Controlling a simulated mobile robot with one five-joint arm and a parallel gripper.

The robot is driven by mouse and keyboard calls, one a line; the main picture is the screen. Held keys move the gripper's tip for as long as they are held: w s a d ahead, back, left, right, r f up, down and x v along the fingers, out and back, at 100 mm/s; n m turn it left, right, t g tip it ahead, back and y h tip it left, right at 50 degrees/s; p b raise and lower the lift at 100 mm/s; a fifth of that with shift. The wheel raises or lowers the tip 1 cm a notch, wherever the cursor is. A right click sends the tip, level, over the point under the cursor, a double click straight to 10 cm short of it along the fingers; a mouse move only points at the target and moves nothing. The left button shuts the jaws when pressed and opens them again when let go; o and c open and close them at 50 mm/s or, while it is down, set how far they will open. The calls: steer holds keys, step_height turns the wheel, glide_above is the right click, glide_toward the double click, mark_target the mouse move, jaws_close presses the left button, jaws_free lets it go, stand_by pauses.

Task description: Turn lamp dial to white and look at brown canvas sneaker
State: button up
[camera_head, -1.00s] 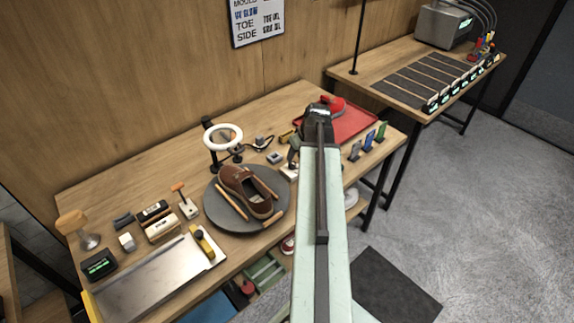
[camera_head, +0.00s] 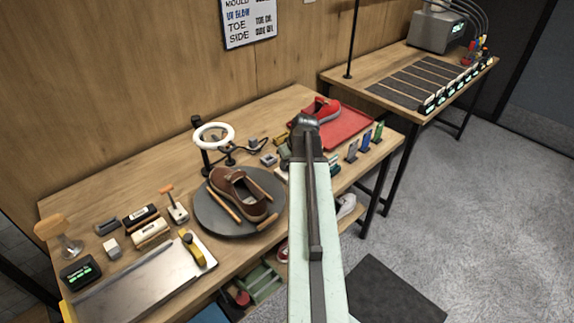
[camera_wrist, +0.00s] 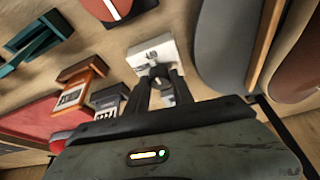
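The brown sneaker (camera_head: 230,184) rests on a round grey turntable (camera_head: 214,222) on the bench, between wooden rods. The ring lamp (camera_head: 198,134) stands behind it, its ring white. In the wrist view, my gripper (camera_wrist: 162,80) reaches to a small white box (camera_wrist: 148,52) with a dark piece on it, which may be the lamp dial. The fingers are apart with the dark piece at their tips; I cannot tell if they grip it. In the head view, my arm (camera_head: 310,220) covers part of this area. The turntable's edge (camera_wrist: 212,50) shows right of the fingers.
A red tray (camera_head: 352,122) with a red shoe (camera_head: 322,108) lies beyond my arm. Upright blue and green holders (camera_head: 365,140) stand near the bench's right end. Brushes and a metal tray (camera_head: 140,285) lie at left.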

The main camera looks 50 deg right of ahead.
jaws_close()
steer(key=shift+d+n+y, duration=0.1)
steer(key=shift+n+y, duration=0.2)
steer(key=shift+n, duration=0.4)
steer(key=n, duration=0.2)
steer(key=n+y, duration=0.1)
steer(key=n, duration=0.1)
steer(key=shift+w+d+y, duration=0.1)
steer(key=shift+y, duration=0.2)
steer(key=n+y, duration=0.1)
steer(key=n, duration=0.2)
steer(key=n+g+y, duration=0.1)
steer(key=n, duration=0.2)
steer(key=shift+d, duration=0.1)
steer(key=shift+n, duration=0.3)
steer(key=o, duration=0.7)
jaws_free()
